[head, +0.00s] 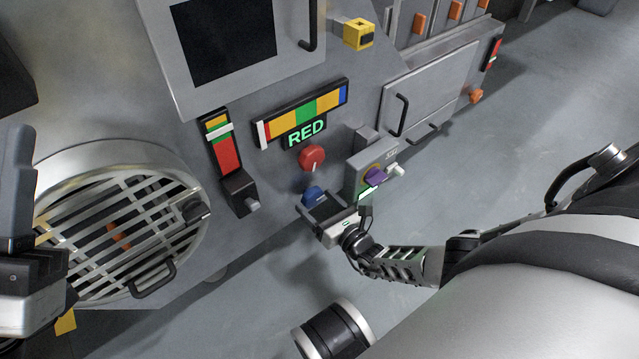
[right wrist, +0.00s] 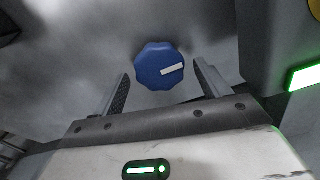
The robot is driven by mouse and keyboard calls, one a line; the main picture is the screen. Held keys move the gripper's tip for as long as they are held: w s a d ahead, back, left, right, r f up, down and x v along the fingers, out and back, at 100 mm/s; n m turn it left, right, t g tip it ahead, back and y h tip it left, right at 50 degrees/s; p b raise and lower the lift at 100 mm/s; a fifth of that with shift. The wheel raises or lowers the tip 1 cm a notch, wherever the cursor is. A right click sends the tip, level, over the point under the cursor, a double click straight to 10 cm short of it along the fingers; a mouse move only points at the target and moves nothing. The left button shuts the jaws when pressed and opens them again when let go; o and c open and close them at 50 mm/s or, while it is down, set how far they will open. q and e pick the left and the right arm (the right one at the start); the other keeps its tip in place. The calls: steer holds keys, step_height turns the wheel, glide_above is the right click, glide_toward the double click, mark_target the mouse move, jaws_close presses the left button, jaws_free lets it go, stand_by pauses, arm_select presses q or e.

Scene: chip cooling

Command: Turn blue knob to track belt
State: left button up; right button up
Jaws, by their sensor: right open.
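The blue knob (head: 312,194) sits on the grey machine panel, below the red knob (head: 312,157). In the right wrist view the blue knob (right wrist: 160,66) is faceted, with a white mark pointing right and slightly up. My right gripper (head: 321,203) is open. Its two fingers (right wrist: 161,80) stand on either side of the blue knob, with visible space between each finger and the knob. Part of my left gripper (head: 18,190) shows at the left edge; its jaw state is unclear.
A small grey box (head: 371,168) with a purple knob (head: 376,176) juts out just right of my right gripper. A vertical colour gauge (head: 222,145) and a dark lever box (head: 239,192) are to the left. A round grille (head: 120,225) is farther left. Open floor lies below.

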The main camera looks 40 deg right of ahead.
steer(key=c, duration=1)
steer(key=shift+o, duration=0.2)
steer(key=shift+n, duration=0.4)
steer(key=n, duration=0.4)
steer(key=shift+d, duration=0.1)
steer(key=n, duration=0.5)
steer(key=shift+d, duration=0.1)
steer(key=n, duration=0.4)
steer(key=shift+r+n, duration=0.1)
steer(key=shift+n, duration=0.3)
steer(key=n, duration=0.4)
steer(key=shift+r+n, duration=0.1)
steer(key=shift+n, duration=0.3)
